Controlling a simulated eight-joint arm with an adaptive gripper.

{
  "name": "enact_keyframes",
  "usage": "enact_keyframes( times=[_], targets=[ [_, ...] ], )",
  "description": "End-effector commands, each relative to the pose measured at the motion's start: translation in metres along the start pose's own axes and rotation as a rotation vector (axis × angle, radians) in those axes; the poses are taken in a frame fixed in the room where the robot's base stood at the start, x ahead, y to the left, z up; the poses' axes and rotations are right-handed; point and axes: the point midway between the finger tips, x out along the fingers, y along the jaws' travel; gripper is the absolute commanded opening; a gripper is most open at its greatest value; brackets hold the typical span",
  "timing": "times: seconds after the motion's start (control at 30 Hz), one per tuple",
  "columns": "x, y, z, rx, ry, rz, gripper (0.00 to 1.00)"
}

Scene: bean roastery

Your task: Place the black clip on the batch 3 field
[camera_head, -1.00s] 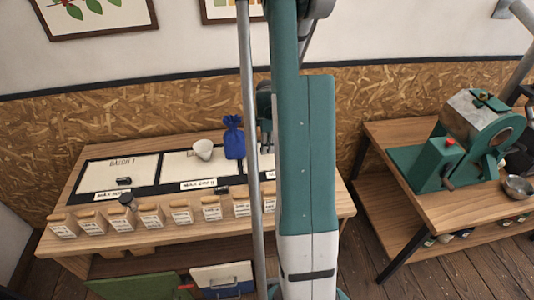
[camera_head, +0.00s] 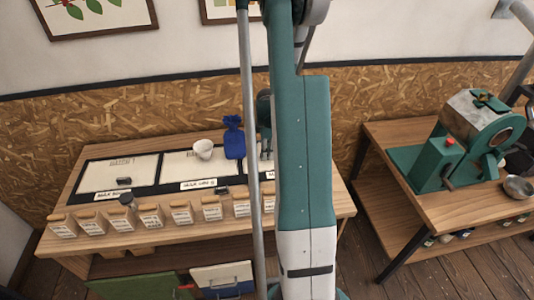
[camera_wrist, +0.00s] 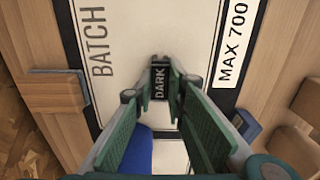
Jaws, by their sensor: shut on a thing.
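My gripper (camera_wrist: 160,86) is shut on a small black clip (camera_wrist: 160,77) marked "DARK" in the wrist view. The clip is between the fingertips, over a white field (camera_wrist: 140,35) marked "BATCH" and "MAX 700". The batch number is hidden. I cannot tell whether the clip touches the field. In the head view, my arm hides the clip and most of the right-hand field. The batch 1 field (camera_head: 108,168) is at the left, with a small dark piece (camera_head: 123,181) on it. The middle field (camera_head: 178,166) lies beside it.
A blue bag (camera_head: 234,142) stands on the table close to my gripper, and blue also shows under it in the wrist view (camera_wrist: 138,152). A white cup (camera_head: 203,149) stands on the middle field. Several labelled jars (camera_head: 181,213) line the front edge. A green roaster (camera_head: 440,150) stands at the right.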

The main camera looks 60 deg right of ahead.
Motion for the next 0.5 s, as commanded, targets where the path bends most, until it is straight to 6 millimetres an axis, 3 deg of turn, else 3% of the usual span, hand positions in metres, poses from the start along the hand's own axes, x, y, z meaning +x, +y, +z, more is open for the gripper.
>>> enact_keyframes(
  times=[0.2, 0.23, 0.3, 0.5],
  targets=[
    [0.0043, 0.0000, 0.0000, 0.000, 0.000, 0.000, 0.09],
    [0.0035, 0.0000, 0.0000, 0.000, 0.000, 0.000, 0.18],
    [0.0030, 0.0000, 0.0000, 0.000, 0.000, 0.000, 0.27],
    [0.0029, 0.0000, 0.0000, 0.000, 0.000, 0.000, 0.29]
  ],
)
